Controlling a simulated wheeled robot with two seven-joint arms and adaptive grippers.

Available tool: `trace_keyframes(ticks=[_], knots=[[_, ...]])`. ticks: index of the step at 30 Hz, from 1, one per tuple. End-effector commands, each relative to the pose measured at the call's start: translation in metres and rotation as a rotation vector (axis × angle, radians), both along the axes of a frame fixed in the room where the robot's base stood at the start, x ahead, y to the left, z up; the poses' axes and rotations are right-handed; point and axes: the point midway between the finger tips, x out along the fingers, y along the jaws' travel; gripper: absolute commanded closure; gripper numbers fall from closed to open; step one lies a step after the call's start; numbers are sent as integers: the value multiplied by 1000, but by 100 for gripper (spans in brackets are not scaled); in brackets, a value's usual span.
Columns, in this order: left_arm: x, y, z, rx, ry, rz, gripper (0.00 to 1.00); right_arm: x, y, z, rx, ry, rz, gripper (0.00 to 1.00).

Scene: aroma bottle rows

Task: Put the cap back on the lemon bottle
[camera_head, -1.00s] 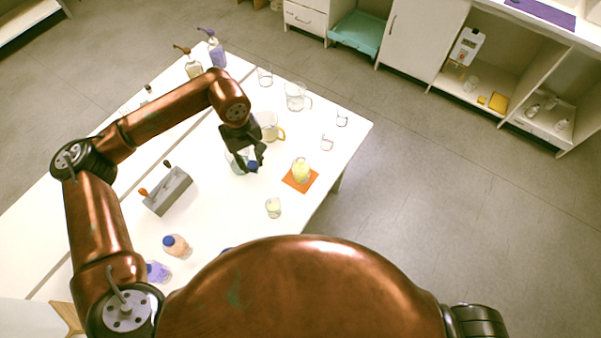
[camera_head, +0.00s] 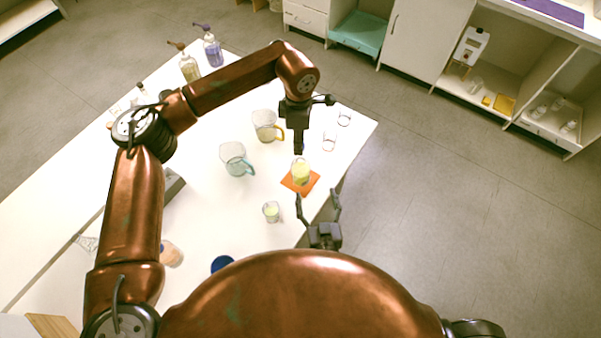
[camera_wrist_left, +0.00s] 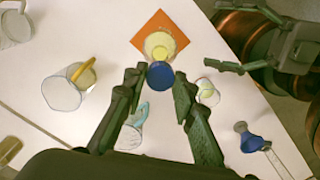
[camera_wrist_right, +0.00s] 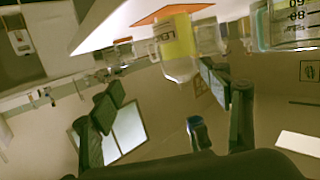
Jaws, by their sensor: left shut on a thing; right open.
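The lemon bottle (camera_head: 301,174), with yellow contents, stands upright and open-topped on an orange mat (camera_head: 288,184). My left gripper (camera_head: 298,149) is shut on the blue cap (camera_wrist_left: 160,75), held close to the bottle top. In the left wrist view, the cap overlaps the near side of the bottle (camera_wrist_left: 158,44); I cannot tell if they touch. In the head view, the left fingers hide the cap. My right gripper (camera_head: 318,200) is open and empty, in front of the bottle near the table edge.
A teal-handled jug (camera_head: 234,158) and a yellow-handled jug (camera_head: 265,124) stand left of the bottle. A small beaker (camera_head: 271,211) stands front left. Small glasses (camera_head: 329,141) stand behind right. The table's right edge is close to the mat.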

Motion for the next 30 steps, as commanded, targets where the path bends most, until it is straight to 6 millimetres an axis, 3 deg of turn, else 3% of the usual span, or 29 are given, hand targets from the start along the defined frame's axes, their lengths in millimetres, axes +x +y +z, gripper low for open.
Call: trace_keyframes(ticks=[5,17,23,30], knots=[[1,-3,-1,2,0,18,85,-5,26,13,20,-41,53,29],[1,-3,-1,2,-1,19,85,-2,28,13,21,-44,56,29],[1,-3,-1,2,-1,18,85,21,32,10,21,-46,56,29],[1,-3,-1,2,-1,18,85,65,42,4,20,-45,56,29]])
